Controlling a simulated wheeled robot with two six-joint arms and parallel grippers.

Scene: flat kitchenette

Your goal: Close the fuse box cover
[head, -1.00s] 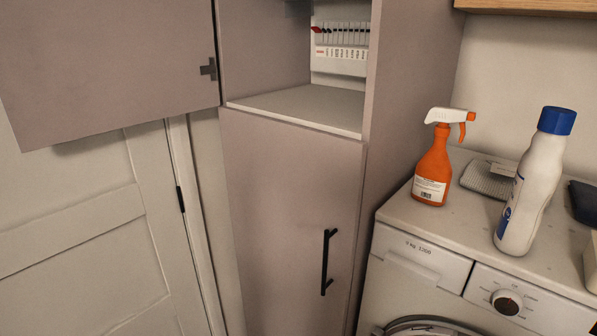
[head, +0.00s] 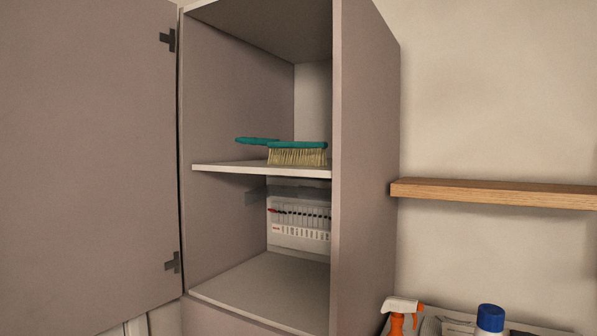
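The fuse box (head: 299,219) is on the back wall of the tall cupboard's lower open compartment, in the head view. It is white with a row of switches, one with a red part. A grey translucent strip (head: 256,196) juts out at its upper left, under the shelf; it looks like the raised cover seen edge-on, but I cannot be sure. The right part of the box is hidden behind the cupboard's side panel. Neither gripper shows in the head view.
The cupboard door (head: 85,150) stands wide open on the left. A green brush (head: 297,153) lies on the shelf (head: 262,170) above the fuse box. A wooden wall shelf (head: 490,193) is at right. An orange spray bottle (head: 398,318) and a blue-capped bottle (head: 490,320) stand below.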

